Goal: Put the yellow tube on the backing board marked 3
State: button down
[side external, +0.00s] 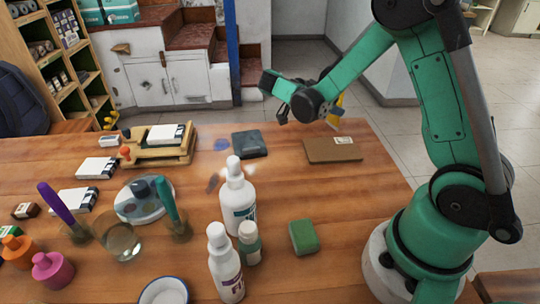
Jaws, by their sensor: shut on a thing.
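My gripper (331,117) is above the back edge of the table, partly hidden behind my own wrist. It is shut on the yellow tube (338,106), of which only a small part shows. The tube is in the air, above and behind a flat brown board (325,152) that carries a small white label. The label's mark is too small to read. A dark grey board (249,144) lies to the left of the brown one. I cannot tell from this view which board is marked 3.
White bottles (238,200) and a green block (303,237) stand in the middle of the wooden table (350,205). Cups, a glass (118,240), white cards (96,167) and a wooden stand (158,150) fill the left. The table is clear around the brown board.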

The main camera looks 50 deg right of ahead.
aim_at(331, 122)
jog(key=shift+f, duration=2)
jog(key=shift+f, duration=0.1)
jog(key=shift+c, duration=1.1)
grip_release()
